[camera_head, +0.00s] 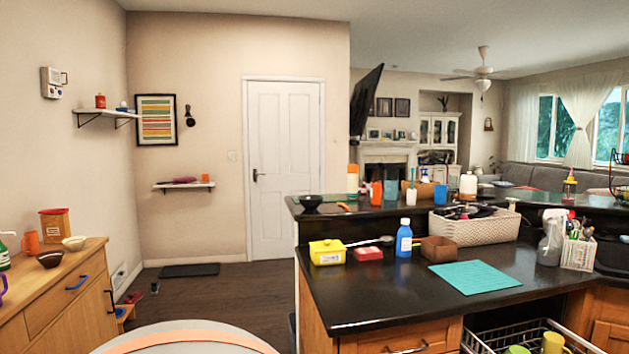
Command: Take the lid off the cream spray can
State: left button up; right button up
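I cannot tell for sure which item is the cream spray can. A cream-white container (468,186) with a narrower top stands upright on the raised back counter. A tall orange and white container (352,180) stands upright further left on the same counter. A clear and white spray bottle (552,240) stands at the right of the lower counter. Whether any of these has a separate lid is too small to tell. Neither of my grippers is in view.
The dark lower counter (370,300) has free room at its front left. A yellow box (327,252), a blue bottle (404,238), a teal mat (474,277) and a woven basket (460,232) are on it. A pulled-out rack (495,335) juts out below. A wooden cabinet (60,290) stands left.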

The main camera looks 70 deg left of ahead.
aim_at(352, 168)
jog(key=u, duration=2.45)
jog(key=i+j+u, duration=0.2)
jog(key=u, duration=0.25)
jog(key=i+u, duration=0.45)
jog(key=i+z, duration=0.15)
jog(key=i, duration=0.55)
jog(key=i+j+z, duration=0.15)
jog(key=i, duration=0.55)
jog(key=i+z, duration=0.4)
jog(key=i, duration=2)
jog(key=i+z, duration=0.1)
jog(key=i, duration=0.85)
jog(key=i+j, duration=0.2)
jog(key=i, duration=0.8)
